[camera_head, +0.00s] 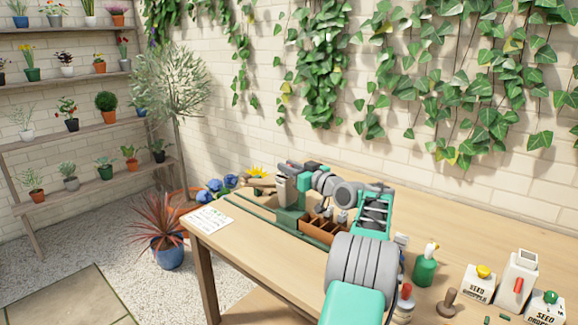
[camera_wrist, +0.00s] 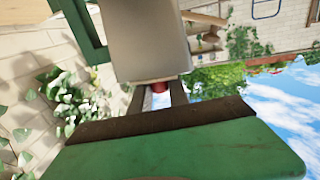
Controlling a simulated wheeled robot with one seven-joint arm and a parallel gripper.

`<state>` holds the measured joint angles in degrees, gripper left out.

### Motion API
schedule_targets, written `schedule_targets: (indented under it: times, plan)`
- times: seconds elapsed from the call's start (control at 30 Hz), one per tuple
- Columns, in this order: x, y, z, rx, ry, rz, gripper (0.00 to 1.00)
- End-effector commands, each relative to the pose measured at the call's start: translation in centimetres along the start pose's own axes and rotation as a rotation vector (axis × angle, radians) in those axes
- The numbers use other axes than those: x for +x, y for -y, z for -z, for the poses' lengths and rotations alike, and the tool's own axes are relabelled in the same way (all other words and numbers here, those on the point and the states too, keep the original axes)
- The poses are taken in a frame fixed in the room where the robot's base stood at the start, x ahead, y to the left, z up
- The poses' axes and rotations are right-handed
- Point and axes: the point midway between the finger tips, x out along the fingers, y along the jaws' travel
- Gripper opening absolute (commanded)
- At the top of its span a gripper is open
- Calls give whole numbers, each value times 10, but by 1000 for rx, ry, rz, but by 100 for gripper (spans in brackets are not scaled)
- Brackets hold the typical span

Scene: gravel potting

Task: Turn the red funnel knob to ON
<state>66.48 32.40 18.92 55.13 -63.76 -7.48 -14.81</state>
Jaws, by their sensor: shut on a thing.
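The red funnel knob (camera_wrist: 159,87) shows as a small red patch between my gripper's fingers in the wrist view. My gripper (camera_wrist: 158,90) is shut on it, one dark finger on each side. A grey metal funnel body (camera_wrist: 150,40) is just beyond the fingers and hides part of the knob. The knob's markings and its turned position cannot be read. In the head view, my gripper (camera_head: 290,167) is at the top of the green potting station (camera_head: 291,215), by its grey funnel body (camera_head: 282,191). The knob is hidden there.
A brown compartment tray (camera_head: 318,231) stands beside the station on the wooden table (camera_head: 262,247). A paper sheet (camera_head: 207,219) lies at the left corner. A green spray bottle (camera_head: 425,268), a wooden-handled tool (camera_head: 447,303) and seed droppers (camera_head: 480,281) stand at the right.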

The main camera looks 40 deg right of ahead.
Motion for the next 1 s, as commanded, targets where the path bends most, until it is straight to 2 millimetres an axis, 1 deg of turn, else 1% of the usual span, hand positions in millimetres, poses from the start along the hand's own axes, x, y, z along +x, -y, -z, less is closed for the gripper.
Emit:
schedule_targets:
  times: [0.03, 0.17, 0.5, 1.0]
  plan:
    - [0, -2, 3, 2, 2, 22, 0]
    - [0, -1, 4, 4, 2, 81, 0]
    - [0, -1, 4, 3, 2, 193, 0]
    - [0, 0, 1, 1, 1, 269, 0]
